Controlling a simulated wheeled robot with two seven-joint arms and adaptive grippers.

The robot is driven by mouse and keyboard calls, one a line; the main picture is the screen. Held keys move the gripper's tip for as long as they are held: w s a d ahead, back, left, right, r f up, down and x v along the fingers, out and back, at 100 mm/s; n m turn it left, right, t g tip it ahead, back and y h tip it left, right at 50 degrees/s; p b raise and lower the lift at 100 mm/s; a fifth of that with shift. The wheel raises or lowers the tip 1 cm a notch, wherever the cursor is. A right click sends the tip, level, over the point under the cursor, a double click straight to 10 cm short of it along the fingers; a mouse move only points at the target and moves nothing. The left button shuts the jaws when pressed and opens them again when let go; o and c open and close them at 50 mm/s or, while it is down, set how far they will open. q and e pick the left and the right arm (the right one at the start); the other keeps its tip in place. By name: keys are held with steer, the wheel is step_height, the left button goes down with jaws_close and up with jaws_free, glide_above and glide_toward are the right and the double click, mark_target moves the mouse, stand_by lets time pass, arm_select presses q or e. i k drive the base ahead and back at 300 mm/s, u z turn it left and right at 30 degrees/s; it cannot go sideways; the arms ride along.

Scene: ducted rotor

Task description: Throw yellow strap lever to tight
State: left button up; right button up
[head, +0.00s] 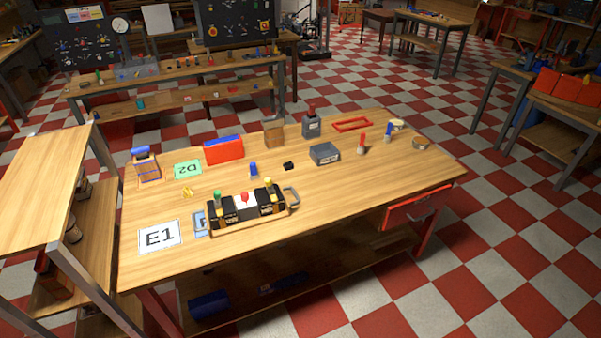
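A black-and-white device (247,211) sits near the front of the wooden table, with a grey handle at its right end. On its top are a green knob (217,195), a red knob (244,196) and a yellow knob (268,182). The yellow one is at the right end; whether it is the strap lever, and how it is set, is too small to tell. A separate small yellow piece (187,192) lies on the table behind the device's left end. Neither of my grippers is in view.
The table (340,213) also holds an E1 card (159,236), a green D2 card (187,169), a red bin (224,151), a small blue item (253,170), a grey box (324,154) and a red frame (352,124). Its right front is clear. A wooden bench (40,195) stands close at left.

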mark_target(268, 182)
steer(key=z, duration=0.05)
steer(key=i, duration=0.7)
steer(key=u, duration=0.6)
steer(key=i, duration=0.55)
steer(key=u, duration=0.55)
